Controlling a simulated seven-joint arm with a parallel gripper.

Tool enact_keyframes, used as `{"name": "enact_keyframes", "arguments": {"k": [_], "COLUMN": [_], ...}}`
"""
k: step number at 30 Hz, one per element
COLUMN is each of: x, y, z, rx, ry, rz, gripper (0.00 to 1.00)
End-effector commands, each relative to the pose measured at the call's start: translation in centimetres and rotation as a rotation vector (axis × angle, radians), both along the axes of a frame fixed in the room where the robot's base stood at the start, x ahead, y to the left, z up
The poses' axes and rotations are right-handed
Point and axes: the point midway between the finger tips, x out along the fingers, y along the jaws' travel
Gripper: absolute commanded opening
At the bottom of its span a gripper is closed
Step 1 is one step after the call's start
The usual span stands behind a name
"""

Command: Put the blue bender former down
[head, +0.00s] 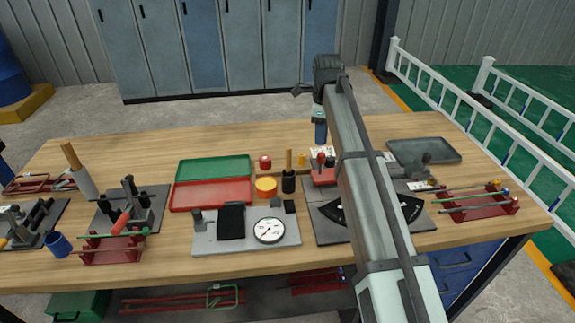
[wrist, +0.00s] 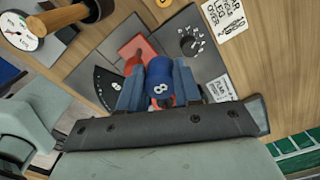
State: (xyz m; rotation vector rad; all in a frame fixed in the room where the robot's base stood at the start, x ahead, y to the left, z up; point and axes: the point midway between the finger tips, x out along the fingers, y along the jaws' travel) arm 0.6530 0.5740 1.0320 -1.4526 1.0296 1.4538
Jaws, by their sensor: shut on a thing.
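The blue bender former (wrist: 160,72) is a short blue cylinder with a white 8 on it. In the wrist view it sits between the two blue-grey fingers of my gripper (wrist: 158,90), which is shut on it. In the head view the blue former (head: 320,133) hangs below my gripper (head: 319,118), near the table's back edge behind the bender. The grey bender plate (head: 327,231) carries a red block (head: 323,176) and a black angle scale (head: 329,211); my arm covers part of it. In the wrist view the red block (wrist: 131,47) shows beside the former.
A dark grey tray (head: 447,143) lies at the back right. A red rebar rack (head: 482,212) stands at the right. A dial gauge (head: 269,230), an orange puck (head: 266,186) and green (head: 213,165) and red (head: 211,194) trays lie left of the bender. Bare wood shows at the back left.

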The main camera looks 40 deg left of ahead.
Motion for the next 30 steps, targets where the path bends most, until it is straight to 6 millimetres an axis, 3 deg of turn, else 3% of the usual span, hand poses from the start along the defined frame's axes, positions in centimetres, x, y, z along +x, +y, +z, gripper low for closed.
{"name": "enact_keyframes", "arguments": {"k": [1, 3, 10, 17, 30], "x": [-0.6, -1.6, -4.0, -4.9, -4.9], "y": [2.4, 4.7, 9.7, 11.1, 11.0], "z": [-0.1, -0.4, -0.9, -1.8, -7.5], "rx": [-0.001, -0.001, 0.0, 0.0, 0.0], "ry": [0.001, 0.001, 0.0, 0.001, 0.0], "rz": [0.005, 0.005, 0.002, 0.0, 0.0], "gripper": [0.0, 0.0, 0.0, 0.0, 0.0]}}
